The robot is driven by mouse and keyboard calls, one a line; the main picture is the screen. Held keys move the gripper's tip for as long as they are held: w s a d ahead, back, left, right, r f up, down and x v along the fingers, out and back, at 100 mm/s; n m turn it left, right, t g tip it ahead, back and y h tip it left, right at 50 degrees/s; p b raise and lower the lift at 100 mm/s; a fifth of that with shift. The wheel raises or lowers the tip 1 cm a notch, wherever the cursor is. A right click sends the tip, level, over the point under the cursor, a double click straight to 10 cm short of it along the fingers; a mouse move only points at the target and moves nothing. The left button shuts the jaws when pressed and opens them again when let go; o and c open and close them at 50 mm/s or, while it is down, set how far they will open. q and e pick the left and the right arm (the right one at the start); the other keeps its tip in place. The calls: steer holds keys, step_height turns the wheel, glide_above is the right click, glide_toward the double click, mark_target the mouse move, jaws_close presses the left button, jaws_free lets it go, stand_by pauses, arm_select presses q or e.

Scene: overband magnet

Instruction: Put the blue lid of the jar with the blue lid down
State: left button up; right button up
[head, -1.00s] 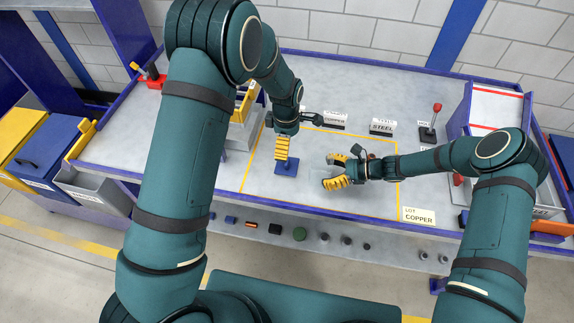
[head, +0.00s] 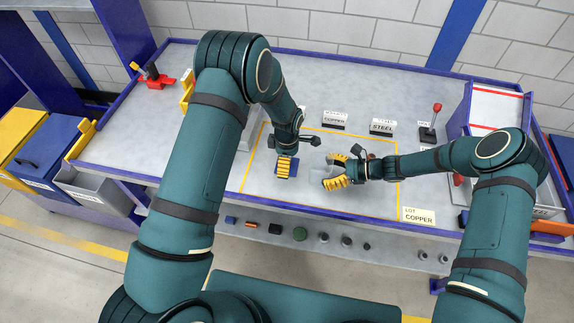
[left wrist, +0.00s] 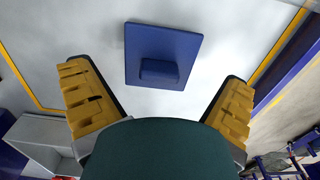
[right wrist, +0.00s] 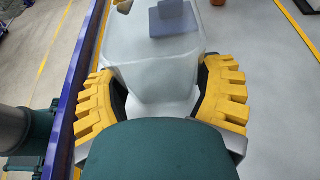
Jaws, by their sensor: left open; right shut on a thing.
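The blue lid (left wrist: 163,38) is a flat square plate with a raised block knob. In the left wrist view it lies on the grey table ahead of my left gripper, apart from its fingers. My left gripper (head: 286,167) is open and empty above the lid, hiding most of it in the head view. My right gripper (head: 343,172) is shut on a clear, see-through jar (right wrist: 160,75), its yellow fingers on either side of it. The lid (right wrist: 172,20) also shows in the right wrist view, past or through the jar's far end.
A yellow line frames the work area. COPPER (head: 334,121) and STEEL (head: 382,128) signs and a red-knobbed lever (head: 433,122) stand behind it. A "LOT COPPER" card (head: 418,216) lies at front right. Several small parts line the ledge below the front edge.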

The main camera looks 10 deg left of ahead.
mark_target(296, 167)
arm_select(q)
step_height(296, 167, down, 2)
steer(key=c, duration=0.9)
steer(key=shift+c, duration=0.2)
steer(key=shift+r, duration=0.1)
steer(key=shift+r, duration=0.35)
steer(key=c, duration=0.4)
step_height(296, 167, up, 9)
steer(key=shift+r, duration=0.1)
jaws_close()
steer(key=shift+d+f, duration=0.5)
steer(key=shift+f, duration=1)
steer(key=shift+d+f, duration=0.45)
steer(key=shift+f, duration=1.05)
steer(key=shift+d+f, duration=0.5)
steer(key=shift+f, duration=1)
